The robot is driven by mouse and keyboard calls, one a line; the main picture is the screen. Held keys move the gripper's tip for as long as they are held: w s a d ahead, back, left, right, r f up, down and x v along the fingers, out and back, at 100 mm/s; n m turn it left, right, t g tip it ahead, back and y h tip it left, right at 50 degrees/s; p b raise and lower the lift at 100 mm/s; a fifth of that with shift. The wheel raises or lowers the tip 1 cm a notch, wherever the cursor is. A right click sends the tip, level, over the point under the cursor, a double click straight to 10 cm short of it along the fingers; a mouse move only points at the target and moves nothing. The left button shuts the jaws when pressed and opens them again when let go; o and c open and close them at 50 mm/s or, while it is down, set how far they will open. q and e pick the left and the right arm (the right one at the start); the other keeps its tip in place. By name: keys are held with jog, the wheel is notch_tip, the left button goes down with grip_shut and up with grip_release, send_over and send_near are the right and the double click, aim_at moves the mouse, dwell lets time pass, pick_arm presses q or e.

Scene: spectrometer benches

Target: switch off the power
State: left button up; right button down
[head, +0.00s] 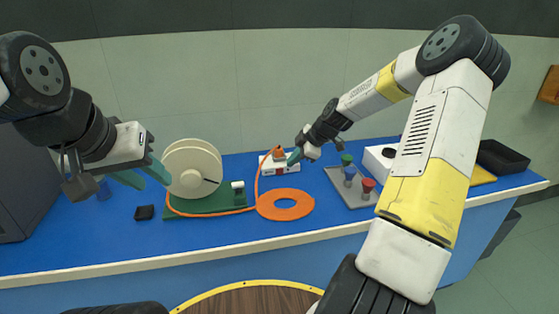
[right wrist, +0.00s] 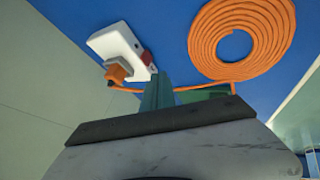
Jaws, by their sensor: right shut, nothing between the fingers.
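A white power strip (head: 270,169) lies toward the back of the blue bench, with an orange plug (head: 278,153) in it and a red switch (head: 279,171) on it. In the right wrist view the strip (right wrist: 108,42), the orange plug (right wrist: 118,73) and the red switch (right wrist: 147,57) also show. My right gripper (head: 294,158) is shut and empty, at the right end of the strip. Its teal fingers (right wrist: 158,92) point toward the red switch; I cannot tell whether they touch it. The switch's position is too small to read. My left gripper (head: 145,174) is open and empty, left of the reel.
An orange cable coil (head: 298,193) lies in front of the strip, its cord running to the plug. A cream reel (head: 188,172) on a green base stands left. A grey tray (head: 338,174) with coloured knobs, a white box (head: 374,155) and a black tray (head: 502,156) are right.

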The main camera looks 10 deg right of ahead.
jog(key=shift+w+v, duration=0.2)
jog(key=shift+v, duration=0.95)
jog(key=shift+w+v, duration=0.15)
jog(key=shift+v, duration=1.05)
jog(key=shift+r, duration=0.25)
jog(key=s+a+r+m+h, duration=0.1)
jog(key=s+r+m, duration=0.4)
jog(key=s, duration=0.6)
jog(key=s+a+r+m+h, duration=0.1)
jog(key=s+a+r+m, duration=0.3)
jog(key=s, duration=0.6)
jog(key=s+a+r+m+t, duration=0.1)
jog(key=s+a+r+m, duration=0.1)
jog(key=s+r+m, duration=0.5)
jog(key=s, duration=0.4)
jog(key=shift+s+a+r+h, duration=0.2)
jog(key=shift+s+r+h, duration=0.1)
jog(key=shift+r+h, duration=0.1)
